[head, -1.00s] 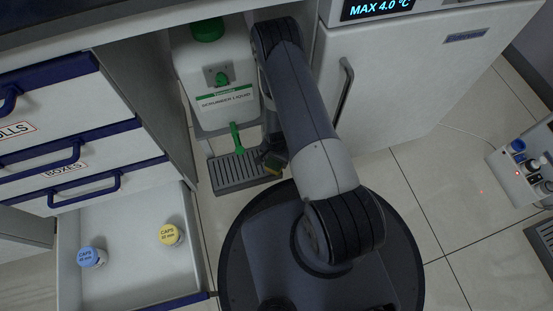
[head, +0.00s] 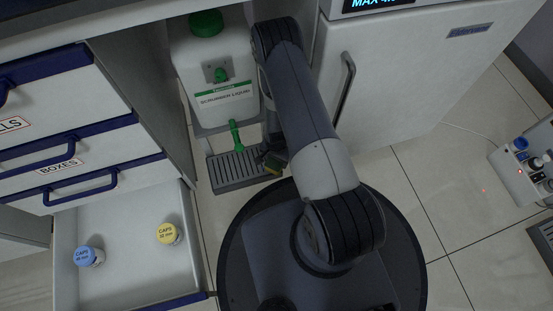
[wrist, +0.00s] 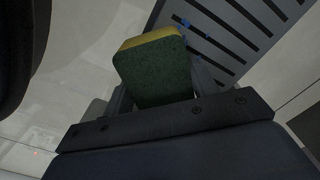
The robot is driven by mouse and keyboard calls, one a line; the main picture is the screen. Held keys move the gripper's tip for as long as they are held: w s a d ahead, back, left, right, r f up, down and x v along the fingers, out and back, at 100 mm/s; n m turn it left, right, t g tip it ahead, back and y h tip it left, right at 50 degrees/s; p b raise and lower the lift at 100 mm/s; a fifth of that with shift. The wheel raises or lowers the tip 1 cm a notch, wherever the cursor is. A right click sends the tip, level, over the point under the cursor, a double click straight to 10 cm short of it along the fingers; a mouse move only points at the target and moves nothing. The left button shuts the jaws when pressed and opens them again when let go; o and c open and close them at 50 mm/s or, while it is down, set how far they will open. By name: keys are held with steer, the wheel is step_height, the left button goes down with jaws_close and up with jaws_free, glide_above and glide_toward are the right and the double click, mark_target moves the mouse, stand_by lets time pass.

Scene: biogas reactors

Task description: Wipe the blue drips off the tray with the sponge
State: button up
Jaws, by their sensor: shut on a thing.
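The grey slotted drip tray (head: 234,181) lies low in front of the white scrubber liquid canister, under its green tap. It also shows in the wrist view (wrist: 225,60), with small blue drips (wrist: 186,23) on its slats near the sponge. My gripper (head: 268,157) is at the right end of the tray in the head view. It is shut on the sponge (wrist: 155,70), which is green with a yellow layer along its far edge. The sponge is beside the drips in the wrist view; whether it touches the tray I cannot tell.
The scrubber liquid canister (head: 215,75) stands behind the tray in a narrow bay. An open drawer (head: 125,255) at left holds a blue-lidded jar (head: 88,256) and a yellow-lidded jar (head: 169,233). A white fridge (head: 405,95) closes the right side.

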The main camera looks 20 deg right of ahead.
mark_target(268, 161)
steer(key=shift+f, duration=0.25)
steer(key=shift+a, duration=0.1)
steer(key=shift+a+r+b, duration=0.15)
steer(key=shift+a+b, duration=0.3)
steer(key=shift+a, duration=2.95)
steer(key=shift+d, duration=0.15)
steer(key=shift+d+f, duration=0.2)
steer(key=shift+d, duration=1.55)
steer(key=shift+d, duration=1.7)
